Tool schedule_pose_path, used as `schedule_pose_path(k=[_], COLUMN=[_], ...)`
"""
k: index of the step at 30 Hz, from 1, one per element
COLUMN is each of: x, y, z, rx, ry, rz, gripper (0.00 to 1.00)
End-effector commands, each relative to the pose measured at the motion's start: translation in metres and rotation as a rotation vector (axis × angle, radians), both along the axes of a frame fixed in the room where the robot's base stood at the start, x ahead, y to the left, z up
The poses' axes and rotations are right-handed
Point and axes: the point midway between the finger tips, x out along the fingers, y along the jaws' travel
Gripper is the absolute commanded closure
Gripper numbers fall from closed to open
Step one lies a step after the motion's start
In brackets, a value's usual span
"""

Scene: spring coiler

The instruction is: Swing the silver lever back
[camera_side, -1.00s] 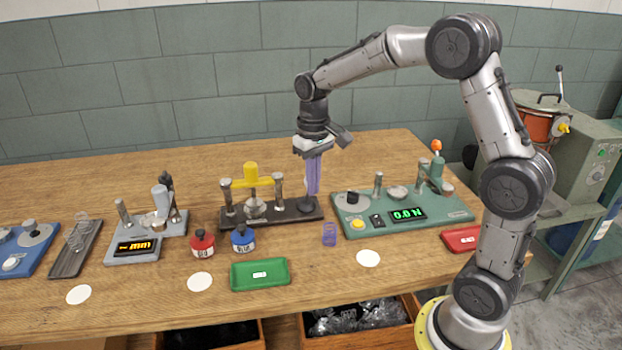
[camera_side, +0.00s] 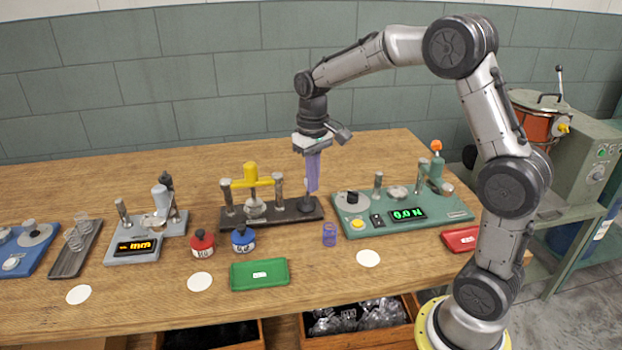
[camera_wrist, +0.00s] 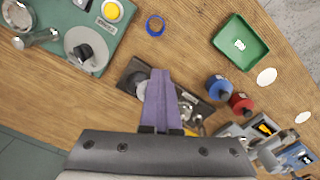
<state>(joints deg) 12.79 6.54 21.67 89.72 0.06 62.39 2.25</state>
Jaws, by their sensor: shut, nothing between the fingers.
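My gripper (camera_side: 312,188) points straight down with its purple fingers together and empty. It is over the right end of a dark base (camera_side: 292,212) that has posts, a yellow crossbar (camera_side: 252,183) and a silver piece (camera_side: 256,207) in the middle. In the wrist view the fingers (camera_wrist: 161,74) cover part of this base (camera_wrist: 127,76), beside a round grey part on it. I cannot clearly pick out a silver lever; the fingers may hide part of it. Whether the fingertips touch anything is unclear.
A green gauge (camera_side: 350,219) with an orange-topped lever stands right of the gripper, close by. A small purple-blue ring or cup (camera_side: 329,234) is in front. Red (camera_side: 202,243) and blue (camera_side: 243,238) bottles and a green tray (camera_side: 260,274) stand front left. The table behind is clear.

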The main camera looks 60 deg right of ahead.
Motion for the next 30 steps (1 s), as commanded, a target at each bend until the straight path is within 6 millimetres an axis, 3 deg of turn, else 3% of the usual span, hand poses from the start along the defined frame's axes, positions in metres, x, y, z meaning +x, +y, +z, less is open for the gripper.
schedule_pose_path(k=[8,30], x=[0.0139,0.0042], y=[-0.0129,-0.0033], z=[0.0064,0.0091], rx=[-0.003,-0.003], ry=[-0.007,-0.007], rz=[0.001,0.001], gripper=[1.0,1.0])
